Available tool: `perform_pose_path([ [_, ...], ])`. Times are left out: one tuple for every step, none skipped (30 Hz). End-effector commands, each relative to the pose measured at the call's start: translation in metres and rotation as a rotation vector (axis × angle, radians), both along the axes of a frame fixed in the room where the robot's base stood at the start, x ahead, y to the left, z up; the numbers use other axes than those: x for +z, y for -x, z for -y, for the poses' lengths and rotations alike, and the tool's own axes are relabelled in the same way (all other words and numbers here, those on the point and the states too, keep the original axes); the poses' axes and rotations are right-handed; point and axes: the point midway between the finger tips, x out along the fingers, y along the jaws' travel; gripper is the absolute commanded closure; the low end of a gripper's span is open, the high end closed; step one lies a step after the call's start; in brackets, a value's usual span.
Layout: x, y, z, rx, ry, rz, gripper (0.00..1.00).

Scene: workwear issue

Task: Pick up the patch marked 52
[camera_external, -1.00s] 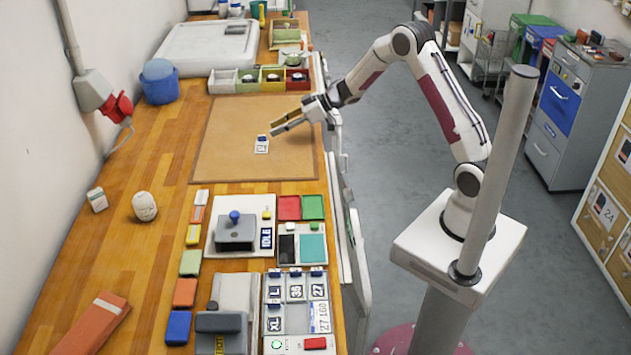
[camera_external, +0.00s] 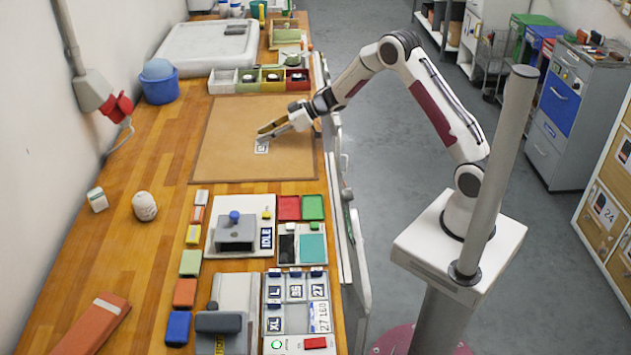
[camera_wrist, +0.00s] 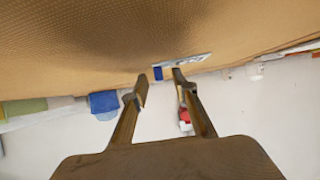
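A small white patch with a dark printed mark and blue at its end (camera_external: 262,147) lies on the brown mat (camera_external: 215,160); its mark is too small to read surely. Part of it is hidden by my gripper (camera_external: 264,133), which is low over it from the right. In the wrist view the patch (camera_wrist: 190,62) lies just beyond the fingertips, nearer the right finger. My gripper (camera_wrist: 160,82) has its two fingers apart, with nothing visibly held between them.
A tray (camera_external: 296,274) holding several marked patches stands at the front right of the bench. A stamp-like device (camera_external: 235,230) and coloured pads stand before the mat. Small coloured bins (camera_external: 272,84) stand behind it. The mat around the patch is clear.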

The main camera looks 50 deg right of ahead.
Motion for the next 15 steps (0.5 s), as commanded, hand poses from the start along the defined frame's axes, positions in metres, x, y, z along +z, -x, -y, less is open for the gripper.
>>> perform_pose_path([
  [0.0000, 0.0001, 0.0001, 0.000, 0.000, 0.000, 0.72],
  [0.0000, 0.0001, 0.0001, 0.000, 0.000, 0.000, 0.72],
  [0.0000, 0.0001, 0.0001, 0.000, 0.000, 0.000, 0.72],
  [0.0000, 0.0001, 0.0002, 0.000, 0.000, 0.000, 0.72],
  [0.0000, 0.0001, 0.0002, 0.000, 0.000, 0.000, 0.72],
  [0.0000, 0.0001, 0.0002, 0.000, 0.000, 0.000, 0.72],
  [0.0000, 0.0001, 0.0002, 0.000, 0.000, 0.000, 0.72],
  [0.0001, 0.0001, 0.0003, 0.000, 0.000, 0.000, 0.72],
  [0.0001, 0.0001, 0.0003, 0.000, 0.000, 0.000, 0.72],
  [0.0001, 0.0001, 0.0003, 0.000, 0.000, 0.000, 0.72],
  [0.0001, 0.0001, 0.0003, 0.000, 0.000, 0.000, 0.75],
  [0.0001, 0.0001, 0.0003, 0.000, 0.000, 0.000, 0.84],
  [0.0001, 0.0001, 0.0003, 0.000, 0.000, 0.000, 0.91],
  [0.0001, 0.0001, 0.0003, 0.000, 0.000, 0.000, 0.98],
  [0.0000, 0.0002, 0.0003, 0.000, 0.000, 0.000, 1.00],
])
